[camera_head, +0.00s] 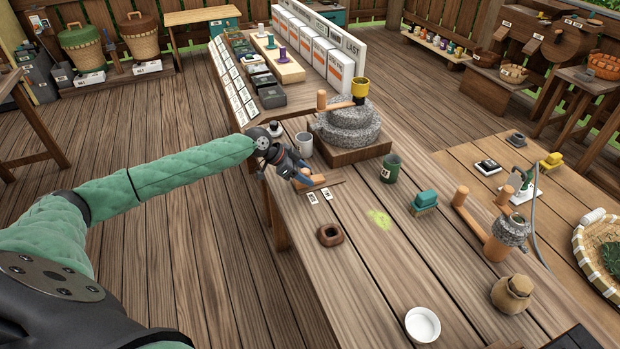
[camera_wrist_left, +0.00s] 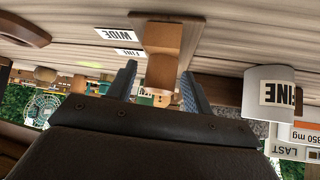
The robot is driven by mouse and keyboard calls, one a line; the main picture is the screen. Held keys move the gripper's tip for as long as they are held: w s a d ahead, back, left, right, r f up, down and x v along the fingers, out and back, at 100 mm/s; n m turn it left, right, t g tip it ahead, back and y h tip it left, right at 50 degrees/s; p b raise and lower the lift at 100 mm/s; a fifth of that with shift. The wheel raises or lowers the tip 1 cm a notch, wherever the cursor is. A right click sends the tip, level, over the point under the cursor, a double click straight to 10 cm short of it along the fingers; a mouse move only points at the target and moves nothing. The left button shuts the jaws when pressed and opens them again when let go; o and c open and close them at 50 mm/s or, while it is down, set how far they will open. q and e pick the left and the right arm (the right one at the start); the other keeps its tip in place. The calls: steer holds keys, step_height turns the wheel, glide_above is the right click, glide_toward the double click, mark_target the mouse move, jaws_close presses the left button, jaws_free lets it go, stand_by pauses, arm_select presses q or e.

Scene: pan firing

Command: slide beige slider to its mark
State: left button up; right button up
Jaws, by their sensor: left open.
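The beige slider (camera_head: 312,181) is a small wooden block with a peg, at the left edge of the long wooden table. Two white marks lie beside it, the FINE card (camera_head: 312,198) and the WIDE card (camera_head: 327,194). My left gripper (camera_head: 298,175) is open at the slider. In the left wrist view, which is upside down, the slider's peg (camera_wrist_left: 162,72) stands between the open fingers (camera_wrist_left: 160,84), with gaps on both sides. The WIDE card (camera_wrist_left: 117,35) and the FINE card (camera_wrist_left: 128,52) also show there. My right gripper is not seen.
A white mug (camera_head: 304,146) and a stone mill (camera_head: 348,124) stand just behind the slider. A brown ring-shaped bowl (camera_head: 330,235) lies in front of it. A green cup (camera_head: 390,168) stands to the right. The table's front left is mostly clear.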

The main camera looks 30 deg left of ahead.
mark_target(319, 177)
arm_select(q)
steer(key=c, duration=1)
steer(key=shift+o, duration=0.2)
steer(key=shift+w+d, duration=1.6)
steer(key=shift+w, duration=0.2)
steer(key=o, duration=1)
steer(key=shift+o, duration=0.2)
